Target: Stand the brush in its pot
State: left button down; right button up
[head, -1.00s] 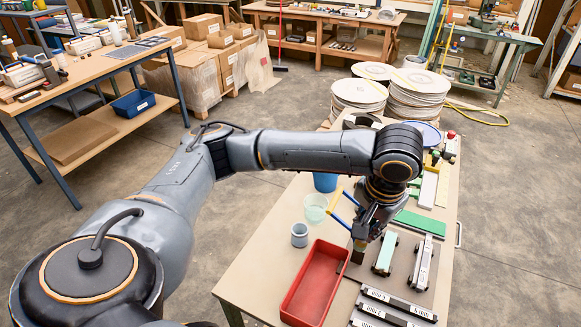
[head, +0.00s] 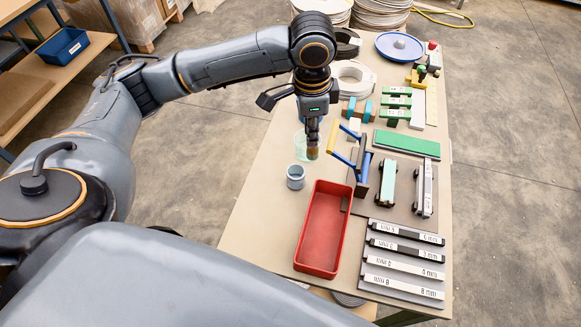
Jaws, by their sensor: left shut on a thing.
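My left gripper (head: 313,134) points down over the table and is shut on the brush (head: 313,152), whose brownish end shows below the fingers. The rest of the brush is hidden by the fingers. A small grey pot (head: 296,178) stands upright on the table, just nearer and to the left of the brush. The brush appears outside the pot; its height above the table is hard to tell. My right gripper is not in view.
A pale green clear cup (head: 301,143) stands partly hidden behind the gripper. The fly press (head: 363,160), with blue and yellow handles, is close on the right. A red tray (head: 323,232) lies in front of the pot. Bare table (head: 255,215) lies left of the tray.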

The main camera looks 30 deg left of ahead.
pick_arm(q)
jog(key=a+f+m+p, duration=0.1)
jog(key=a+f+m, duration=0.1)
jog(key=f+m, duration=0.5)
jog(key=w+a+f+m+g+p, duration=0.1)
jog(key=a+f+m, duration=0.1)
jog(key=f+m, duration=0.6)
jog(key=shift+w+f+m, duration=0.2)
jog(key=shift+f+m, duration=0.1)
jog(key=shift+m, duration=0.5)
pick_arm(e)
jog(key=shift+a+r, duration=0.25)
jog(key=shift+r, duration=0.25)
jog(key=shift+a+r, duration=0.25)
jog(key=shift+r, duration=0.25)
pick_arm(q)
jog(key=shift+a, duration=0.1)
jog(key=c, duration=1.7)
grip_release()
jog(key=shift+f, duration=0.15)
jog(key=o, duration=0.4)
jog(key=shift+o, duration=0.2)
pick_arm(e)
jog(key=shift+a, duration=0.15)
